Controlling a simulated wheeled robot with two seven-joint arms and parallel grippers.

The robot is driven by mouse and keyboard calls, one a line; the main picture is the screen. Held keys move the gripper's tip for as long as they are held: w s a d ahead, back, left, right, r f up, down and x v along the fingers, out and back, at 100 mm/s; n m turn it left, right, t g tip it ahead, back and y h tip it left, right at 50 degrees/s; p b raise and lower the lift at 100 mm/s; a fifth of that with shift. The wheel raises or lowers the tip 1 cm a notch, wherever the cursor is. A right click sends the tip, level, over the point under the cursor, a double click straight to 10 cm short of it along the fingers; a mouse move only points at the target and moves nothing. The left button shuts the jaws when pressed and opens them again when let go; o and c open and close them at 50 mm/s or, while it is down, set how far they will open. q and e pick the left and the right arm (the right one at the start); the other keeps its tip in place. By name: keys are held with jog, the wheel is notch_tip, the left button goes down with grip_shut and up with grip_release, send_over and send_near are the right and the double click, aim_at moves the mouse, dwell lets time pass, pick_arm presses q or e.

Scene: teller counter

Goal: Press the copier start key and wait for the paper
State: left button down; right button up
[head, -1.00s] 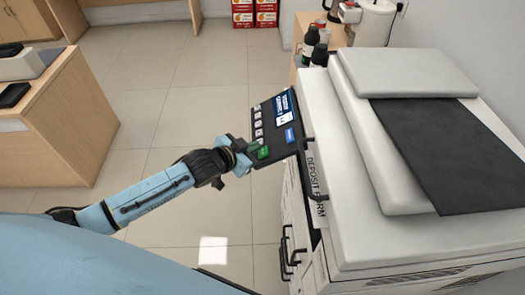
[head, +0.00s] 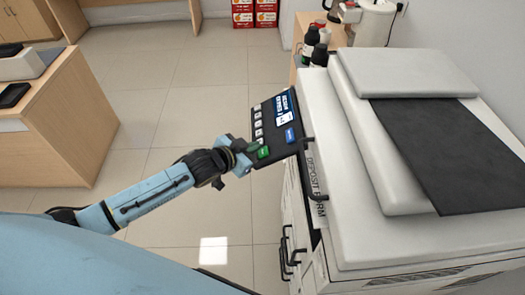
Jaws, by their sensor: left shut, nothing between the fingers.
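The copier (head: 345,200) is a large white machine on the right. Its dark control panel (head: 268,112) sticks out on its left side, with a lit blue and white screen (head: 286,108), several small grey keys, a blue key (head: 290,135) and a green key (head: 263,153). My left gripper (head: 251,150) is shut and empty, its tips at the lower left edge of the panel beside the green key. I cannot tell whether they touch it. A sheet marked "DEPOSIT FORM" (head: 316,183) shows at the copier's near left side. My right gripper is not in view.
A wooden counter (head: 75,115) stands at the left with dark devices on it. Bottles (head: 312,45) and a coffee maker (head: 345,12) stand on a wooden cabinet behind the copier. Red boxes (head: 254,14) are at the back. The tiled floor (head: 190,90) between is clear.

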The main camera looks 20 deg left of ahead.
pick_arm(q)
jog(key=shift+w+d+f, duration=0.1)
jog(key=shift+d+f, duration=0.1)
jog(key=shift+f, duration=0.15)
jog(key=shift+w+d+f, duration=0.1)
jog(key=shift+d+f, duration=0.15)
jog(key=shift+f, duration=0.15)
dwell(0.8)
jog(key=shift+s+a+r+p, duration=0.2)
jog(key=shift+a+r+p, duration=0.25)
jog(key=shift+r+p, duration=0.3)
jog(key=r+p, duration=0.1)
jog(key=a+r+p, duration=0.1)
jog(key=r+p, duration=0.1)
jog(key=s+a+r+p, duration=0.1)
jog(key=p, duration=0.1)
jog(key=shift+s+a+r, duration=0.1)
jog(key=shift+a+r, duration=0.05)
jog(key=shift+a, duration=0.05)
dwell(0.3)
dwell(0.7)
